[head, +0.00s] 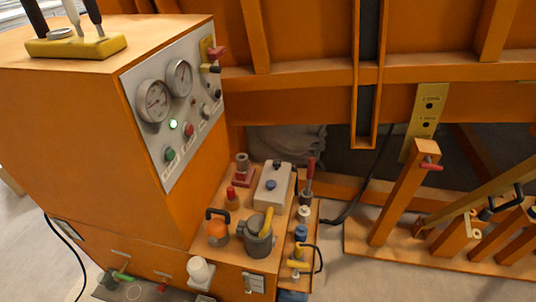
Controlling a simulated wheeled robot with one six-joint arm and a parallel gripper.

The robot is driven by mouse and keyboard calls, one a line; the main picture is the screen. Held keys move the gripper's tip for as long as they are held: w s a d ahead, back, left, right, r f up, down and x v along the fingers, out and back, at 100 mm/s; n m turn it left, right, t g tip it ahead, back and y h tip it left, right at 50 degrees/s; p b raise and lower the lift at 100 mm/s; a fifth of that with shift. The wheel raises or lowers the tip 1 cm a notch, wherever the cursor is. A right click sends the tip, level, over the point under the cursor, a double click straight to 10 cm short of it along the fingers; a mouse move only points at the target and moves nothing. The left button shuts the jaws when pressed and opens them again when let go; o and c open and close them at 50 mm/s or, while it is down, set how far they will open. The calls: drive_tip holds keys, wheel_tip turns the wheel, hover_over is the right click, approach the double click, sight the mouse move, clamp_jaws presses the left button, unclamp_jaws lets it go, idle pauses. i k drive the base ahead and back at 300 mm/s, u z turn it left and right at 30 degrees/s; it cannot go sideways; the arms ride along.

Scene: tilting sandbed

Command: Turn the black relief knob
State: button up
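An orange cabinet (85,130) at the left carries a grey sloping control panel (178,112). A small dark knob (218,93) sits near the panel's right edge. Another small dark-capped control (205,111) is just below and left of it. A small black part (278,164) also shows on top of a pale box (272,187) on the lower deck. No label is readable, so I cannot tell which is the relief knob. My gripper is not in view.
A grey pot (259,239) and several fittings crowd the lower deck. Orange posts (404,195) stand at the right.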

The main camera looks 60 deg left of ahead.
sight(276, 163)
drive_tip(key=u, duration=0.45)
drive_tip(key=i, duration=0.55)
drive_tip(key=u, duration=1.15)
drive_tip(key=i, duration=0.45)
drive_tip(key=u, duration=0.45)
